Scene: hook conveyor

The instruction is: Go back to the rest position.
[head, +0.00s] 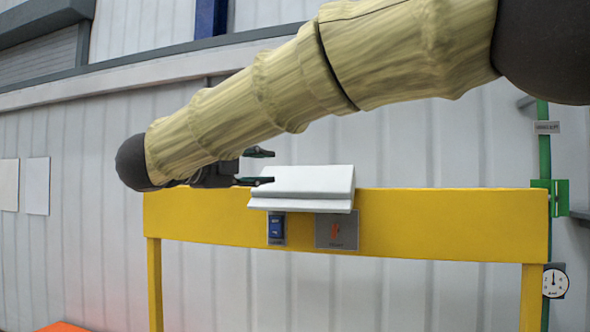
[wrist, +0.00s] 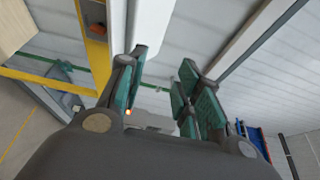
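My gripper (head: 260,167) is at the left end of my arm in the head view, its dark fingers pointing right. It is beside the left edge of a white angled cover (head: 302,185) on top of a yellow frame (head: 440,222). In the wrist view my gripper (wrist: 165,92) has its green-padded fingers apart, with nothing held between them. The white cover (wrist: 152,20) shows just past the left fingers there. I cannot tell whether a finger touches it.
Under the cover are a blue switch (head: 276,229) and a grey plate with an orange mark (head: 336,231). A green post (head: 543,150) and a round gauge (head: 555,281) stand at the right. An orange surface (head: 62,326) shows low at the left. A ribbed wall is behind.

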